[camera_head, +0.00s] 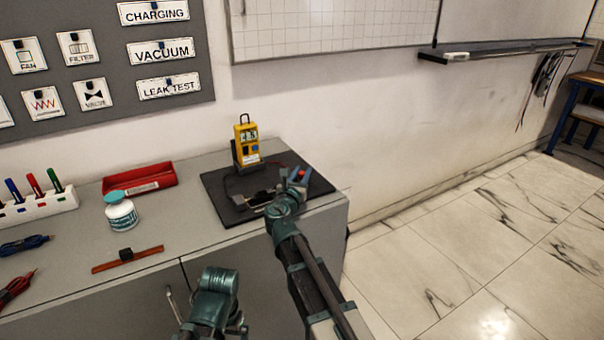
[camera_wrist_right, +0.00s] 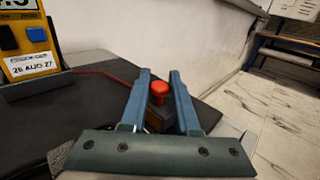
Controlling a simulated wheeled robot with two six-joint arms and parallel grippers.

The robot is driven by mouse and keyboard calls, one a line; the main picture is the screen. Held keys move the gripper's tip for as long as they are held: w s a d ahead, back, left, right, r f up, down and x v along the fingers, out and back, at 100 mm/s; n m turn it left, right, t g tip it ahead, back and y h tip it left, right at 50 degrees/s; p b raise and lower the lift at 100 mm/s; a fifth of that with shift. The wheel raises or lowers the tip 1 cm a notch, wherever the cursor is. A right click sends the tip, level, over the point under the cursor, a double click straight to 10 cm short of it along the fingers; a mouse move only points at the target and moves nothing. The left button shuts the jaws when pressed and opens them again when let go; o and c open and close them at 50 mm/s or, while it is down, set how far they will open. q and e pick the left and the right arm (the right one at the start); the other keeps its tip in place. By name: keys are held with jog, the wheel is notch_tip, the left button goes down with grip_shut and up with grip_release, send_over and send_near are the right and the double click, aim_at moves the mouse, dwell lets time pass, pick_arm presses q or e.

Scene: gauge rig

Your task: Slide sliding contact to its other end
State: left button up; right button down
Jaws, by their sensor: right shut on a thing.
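A red knob (camera_wrist_right: 158,90) on a dark block (camera_wrist_right: 156,118) shows between the blue fingers of my right gripper (camera_wrist_right: 160,82) in the right wrist view. The gripper is shut on the red knob. In the head view my right gripper (camera_head: 299,177) is over the right part of a black mat (camera_head: 222,200). The wrist and fingers cover most of the sliding contact and its track, so its position along the track cannot be told. A teal part of my left arm shows at the bottom centre of the head view; its finger state is unclear.
A yellow meter (camera_head: 246,143) stands on the mat's back part. The cabinet ends right of the mat.

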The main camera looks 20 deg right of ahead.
aim_at(314, 183)
dwell(0.3)
jog(key=d, duration=0.3)
jog(key=shift+w, duration=0.4)
jog(key=shift+w+d, duration=0.1)
jog(key=shift+d, duration=0.35)
jog(key=shift+r, duration=0.1)
jog(key=c, duration=0.7)
grip_release()
jog(key=shift+d, duration=0.3)
jog(key=shift+o, duration=0.2)
jog(key=shift+a, duration=0.15)
jog(key=shift+s+a, duration=0.15)
jog(key=shift+s, duration=0.05)
jog(key=v, duration=1.3)
jog(key=shift+s, duration=0.15)
